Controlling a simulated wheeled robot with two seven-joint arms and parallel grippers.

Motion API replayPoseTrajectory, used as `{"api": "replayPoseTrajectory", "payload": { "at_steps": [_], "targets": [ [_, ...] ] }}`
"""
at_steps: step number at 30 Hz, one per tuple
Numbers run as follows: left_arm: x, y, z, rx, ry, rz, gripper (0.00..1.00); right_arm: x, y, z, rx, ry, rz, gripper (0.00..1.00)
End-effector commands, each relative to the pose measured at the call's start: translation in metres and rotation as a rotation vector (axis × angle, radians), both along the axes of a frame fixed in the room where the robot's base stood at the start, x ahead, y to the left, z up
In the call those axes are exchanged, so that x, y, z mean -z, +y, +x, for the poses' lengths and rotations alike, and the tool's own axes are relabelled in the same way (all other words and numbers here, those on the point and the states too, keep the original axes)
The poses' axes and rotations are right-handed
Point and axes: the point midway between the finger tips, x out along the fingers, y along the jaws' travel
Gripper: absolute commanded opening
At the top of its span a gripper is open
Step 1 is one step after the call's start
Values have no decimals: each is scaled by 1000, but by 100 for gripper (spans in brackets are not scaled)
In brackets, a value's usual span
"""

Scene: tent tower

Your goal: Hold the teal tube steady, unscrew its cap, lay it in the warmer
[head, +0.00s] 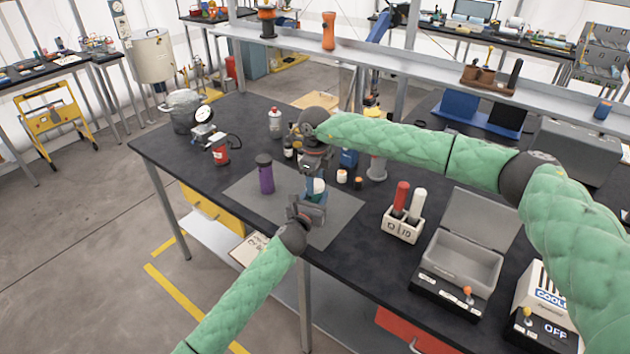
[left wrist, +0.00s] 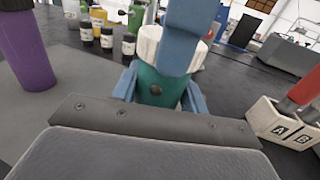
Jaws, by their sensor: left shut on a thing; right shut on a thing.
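The teal tube (left wrist: 158,87) stands upright with a ribbed white cap (left wrist: 147,42) on top. In the head view the tube is mostly covered by my grippers, and the white cap (head: 319,185) shows as a small patch. My left gripper (head: 312,212) is shut on the tube from the front, its blue fingers on either side. My right gripper (head: 317,176) comes from above and is shut on the cap; one blue finger (left wrist: 180,38) crosses in front of it. A grey box with its lid up, apparently the warmer (head: 440,268), stands on the right.
A purple bottle (head: 265,178) stands left of the tube on the grey mat (head: 343,215). A white rack (head: 402,226) holds a red and a white tube. Small bottles and jars stand behind. A cooler (head: 540,300) is at far right.

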Motion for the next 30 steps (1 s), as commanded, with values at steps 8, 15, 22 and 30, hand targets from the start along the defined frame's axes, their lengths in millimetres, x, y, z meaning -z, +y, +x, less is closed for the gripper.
{"api": "replayPoseTrajectory", "payload": {
  "at_steps": [8, 15, 22, 30],
  "targets": [
    [0, -1, -1, 2, 0, 0, 0, -2, -2, 3, -388, -5, -1, 22],
    [0, -1, -1, 3, 0, 0, 0, -2, -3, 4, -732, -5, -3, 22],
    [0, -1, -2, 3, 0, 0, 0, -2, -2, 3, -1060, -5, -2, 22],
    [0, -2, -2, 4, -1, 0, 0, -3, -2, 4, -1446, -5, -4, 22]
  ]
}}
